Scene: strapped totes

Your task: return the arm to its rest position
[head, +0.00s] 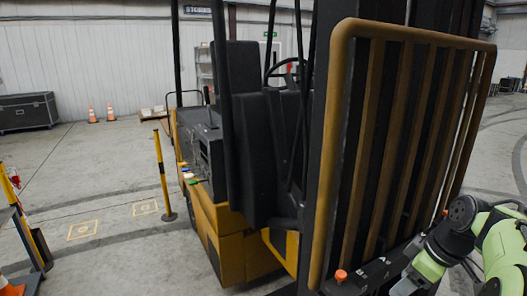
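My green and black arm is at the lower right of the head view, folded low in front of the forklift's guard. Its grey and green end, with my gripper (404,284), reaches down to the bottom edge of the picture. The fingers are cut off or too small to make out, so I cannot tell whether they are open or shut, or whether they hold anything.
A yellow and black forklift (232,235) with a barred guard (336,130) stands close ahead. A yellow post (161,175) and orange cones (92,115) are left. A black case (28,111) stands by the wall. The floor between is mostly clear.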

